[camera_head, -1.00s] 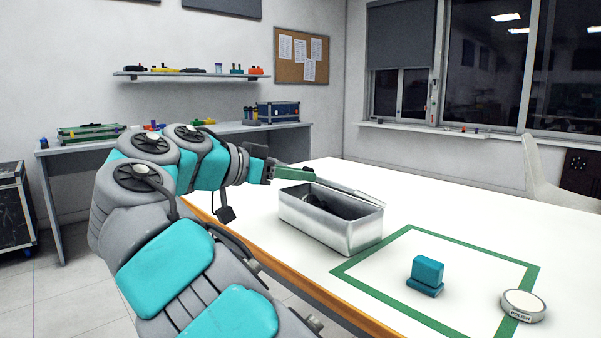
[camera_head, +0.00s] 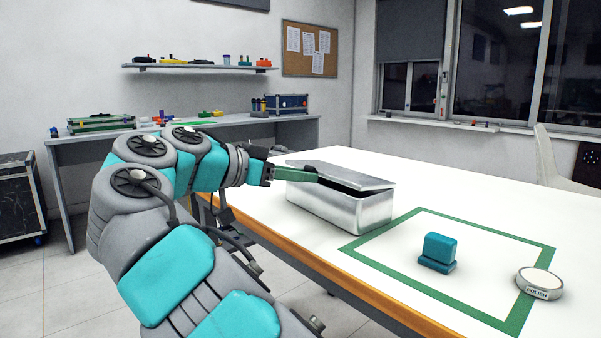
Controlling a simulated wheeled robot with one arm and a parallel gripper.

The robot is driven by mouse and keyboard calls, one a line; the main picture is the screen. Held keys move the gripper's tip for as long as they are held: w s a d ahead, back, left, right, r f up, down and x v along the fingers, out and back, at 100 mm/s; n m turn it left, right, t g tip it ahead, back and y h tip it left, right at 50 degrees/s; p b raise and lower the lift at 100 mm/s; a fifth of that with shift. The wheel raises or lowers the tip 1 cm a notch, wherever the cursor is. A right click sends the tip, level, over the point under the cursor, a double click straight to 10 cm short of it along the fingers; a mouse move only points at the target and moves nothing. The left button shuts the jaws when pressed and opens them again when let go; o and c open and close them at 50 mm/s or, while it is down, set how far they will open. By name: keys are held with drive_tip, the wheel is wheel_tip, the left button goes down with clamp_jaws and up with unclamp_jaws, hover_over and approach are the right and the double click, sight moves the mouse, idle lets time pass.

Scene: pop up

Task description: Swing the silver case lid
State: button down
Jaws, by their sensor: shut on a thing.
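The silver case (camera_head: 352,214) is a metal box on the white table. Its lid (camera_head: 350,178) lies tilted low over the box, with a narrow dark gap along the near edge. The inside is almost wholly hidden. My gripper (camera_head: 312,173), with green fingers and dark tips, is shut on the lid at its left near part. The fingertips' exact grip on the edge is too small to see.
A green taped square (camera_head: 400,280) lies on the table in front of the case. A teal block (camera_head: 439,252) stands inside it, and a round polish tin (camera_head: 540,283) sits at its right edge. The table's wooden front edge (camera_head: 290,261) runs below the case.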

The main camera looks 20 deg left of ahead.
drive_tip(key=shift+a+f, duration=0.1)
drive_tip(key=shift+f, duration=0.2)
drive_tip(key=shift+f+b, duration=0.55)
drive_tip(key=shift+f, duration=0.05)
drive_tip(key=c, duration=0.6)
unclamp_jaws()
drive_tip(key=shift+s+r, duration=0.1)
drive_tip(key=shift+o, duration=0.2)
drive_tip(key=p+v, duration=0.4)
drive_tip(key=v, duration=0.3)
drive_tip(key=shift+s+a+r+p, duration=0.15)
drive_tip(key=shift+s+a+p, duration=0.05)
drive_tip(key=shift+s+p, duration=0.15)
